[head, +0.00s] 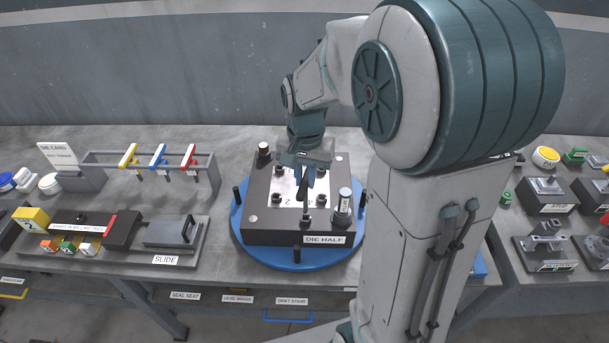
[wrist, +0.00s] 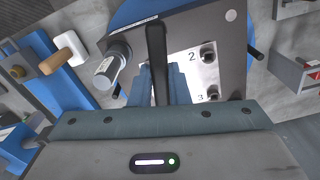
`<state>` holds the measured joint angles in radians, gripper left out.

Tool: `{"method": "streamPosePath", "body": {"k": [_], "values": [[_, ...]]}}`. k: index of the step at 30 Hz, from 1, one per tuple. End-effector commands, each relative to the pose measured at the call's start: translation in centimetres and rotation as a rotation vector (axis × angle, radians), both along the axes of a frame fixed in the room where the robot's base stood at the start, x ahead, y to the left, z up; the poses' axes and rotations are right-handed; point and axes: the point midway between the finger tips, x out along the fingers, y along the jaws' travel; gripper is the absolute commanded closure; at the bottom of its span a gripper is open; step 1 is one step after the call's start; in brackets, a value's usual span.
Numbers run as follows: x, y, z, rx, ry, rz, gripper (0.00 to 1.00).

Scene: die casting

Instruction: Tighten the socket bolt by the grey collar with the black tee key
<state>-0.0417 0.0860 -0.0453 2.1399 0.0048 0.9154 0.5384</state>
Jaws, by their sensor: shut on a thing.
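My gripper (head: 305,172) is above the die half (head: 262,222), its blue fingers shut on the black tee key. In the wrist view the black tee key (wrist: 156,60) is a dark bar rising between the fingers (wrist: 162,85). In the head view its dark shaft (head: 306,192) points down toward the plate's front edge; I cannot tell whether its tip sits in a bolt. The grey collar (head: 343,203), a labelled cylinder, stands at the block's front right, and in the wrist view (wrist: 112,65) left of the key. Socket bolts (wrist: 209,50) show beside numbers 2 and 3.
The die half rests on a blue round turntable (head: 285,262) with black upright pegs. A rack (head: 146,157) at the left holds yellow, blue and red keys. A slide fixture (head: 172,233) lies in front of it. Fixtures (head: 547,194) crowd the right; my arm hides part of the bench.

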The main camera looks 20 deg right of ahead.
Motion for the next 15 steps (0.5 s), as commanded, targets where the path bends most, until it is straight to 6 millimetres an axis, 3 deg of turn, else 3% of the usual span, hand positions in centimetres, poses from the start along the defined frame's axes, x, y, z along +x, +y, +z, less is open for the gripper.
{"method": "streamPosePath", "body": {"k": [15], "values": [[0.0,0.0,3.6,0.000,-0.001,0.000,1.00]]}}
